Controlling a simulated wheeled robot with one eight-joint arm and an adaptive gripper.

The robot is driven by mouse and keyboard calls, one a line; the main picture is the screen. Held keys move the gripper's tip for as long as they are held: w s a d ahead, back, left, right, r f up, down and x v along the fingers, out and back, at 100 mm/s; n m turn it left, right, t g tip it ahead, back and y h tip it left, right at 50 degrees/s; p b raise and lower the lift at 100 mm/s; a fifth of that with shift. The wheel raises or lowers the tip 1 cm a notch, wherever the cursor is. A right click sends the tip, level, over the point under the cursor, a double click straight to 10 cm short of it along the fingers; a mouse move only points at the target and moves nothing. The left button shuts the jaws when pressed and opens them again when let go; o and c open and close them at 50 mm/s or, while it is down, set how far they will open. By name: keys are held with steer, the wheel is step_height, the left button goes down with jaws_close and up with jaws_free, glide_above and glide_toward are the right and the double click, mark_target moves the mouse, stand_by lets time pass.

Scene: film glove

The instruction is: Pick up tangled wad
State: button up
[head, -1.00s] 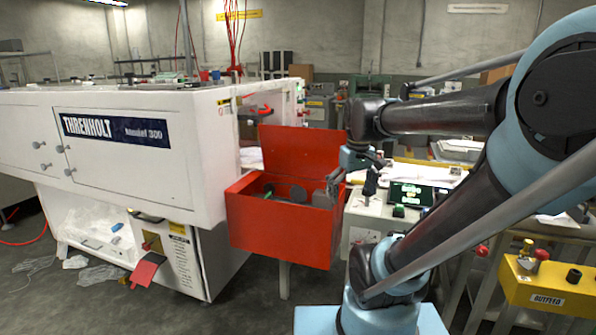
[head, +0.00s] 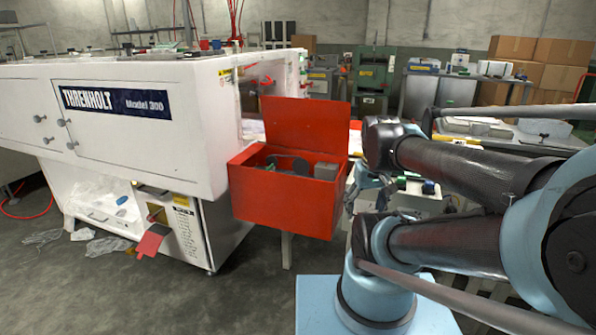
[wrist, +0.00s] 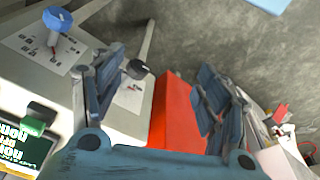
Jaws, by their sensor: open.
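Crumpled clear film lies in the open lower bay of the white machine in the head view; this heap (head: 95,197) looks tangled. More flattened clear film (head: 108,245) lies on the floor in front of it, with another piece (head: 42,237) further left. I cannot tell which one is the tangled wad. My gripper (head: 368,190) is just right of the red box, well to the right of all the film. In the wrist view my gripper (wrist: 160,75) is open, its fingers wide apart with nothing held between them. No film wad is clear in that view.
The open red box (head: 285,205), holding dark tools, juts out from the white machine (head: 140,155) between my gripper and the film. A red flap (head: 152,243) hangs low on the machine. The floor (head: 150,300) in front is clear.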

steer(key=w+a+r+n+g, duration=0.1)
steer(key=w+a+r+n, duration=0.25)
steer(key=w, duration=0.45)
steer(key=w+a+r+n, duration=0.3)
steer(key=w+a+r, duration=0.15)
steer(key=w, duration=0.25)
steer(key=w+a+r+n+g, duration=0.1)
steer(key=w+a+r+n, duration=0.25)
steer(key=w, duration=0.45)
steer(key=w+a+f+n, duration=0.3)
steer(key=w+a, duration=0.5)
steer(key=a, duration=0.1)
steer(key=f, duration=1.1)
steer(key=shift+w+d, duration=0.1)
steer(key=shift+d, duration=0.15)
steer(key=shift+s+d+f, duration=0.1)
steer(key=shift+f, duration=1.35)
steer(key=shift+s+f, duration=0.1)
steer(key=shift+f, duration=1.35)
steer(key=c, duration=0.8)
